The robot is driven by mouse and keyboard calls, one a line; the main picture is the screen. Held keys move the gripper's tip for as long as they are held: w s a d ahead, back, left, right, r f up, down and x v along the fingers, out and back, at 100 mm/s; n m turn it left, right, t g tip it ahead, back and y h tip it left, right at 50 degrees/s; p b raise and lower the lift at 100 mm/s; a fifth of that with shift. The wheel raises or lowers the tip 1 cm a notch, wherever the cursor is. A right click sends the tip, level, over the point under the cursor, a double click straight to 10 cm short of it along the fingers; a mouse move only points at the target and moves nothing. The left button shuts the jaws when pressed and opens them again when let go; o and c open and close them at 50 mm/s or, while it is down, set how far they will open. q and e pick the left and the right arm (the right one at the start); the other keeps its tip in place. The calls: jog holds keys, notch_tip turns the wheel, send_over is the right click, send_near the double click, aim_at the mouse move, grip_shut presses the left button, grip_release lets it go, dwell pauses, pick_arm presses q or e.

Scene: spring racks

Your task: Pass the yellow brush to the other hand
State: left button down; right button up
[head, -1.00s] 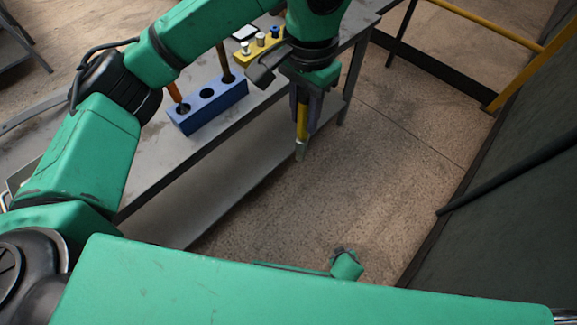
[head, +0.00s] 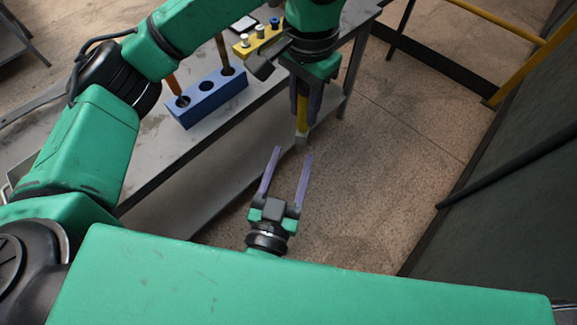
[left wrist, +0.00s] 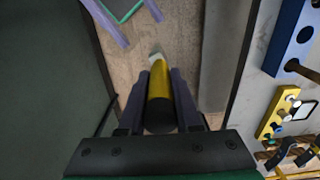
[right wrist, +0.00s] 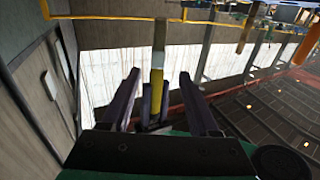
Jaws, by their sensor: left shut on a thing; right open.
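The yellow brush (head: 302,117) hangs pale tip down from my left gripper (head: 303,108), which is shut on it. In the left wrist view the brush (left wrist: 160,82) lies between the purple fingers, its far end pointing away. My right gripper (head: 293,154) is open and empty, just below and slightly left of the brush tip in the head view, fingers pointing up. In the right wrist view the brush (right wrist: 157,85) appears between the open fingers, apart from both. Its upper part is hidden by my left fingers in the head view.
A grey table (head: 150,170) stands at the left. A dark wall panel (head: 510,190) stands at the right. Open floor lies between.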

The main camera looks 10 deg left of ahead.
aim_at(304, 119)
jog(key=w, duration=0.7)
jog(key=w+d, duration=0.1)
jog(key=w, duration=0.2)
jog(key=shift+w+f, duration=0.1)
jog(key=shift+w, duration=0.3)
grip_shut()
pick_arm(q)
jog(key=c, duration=0.5)
grip_release()
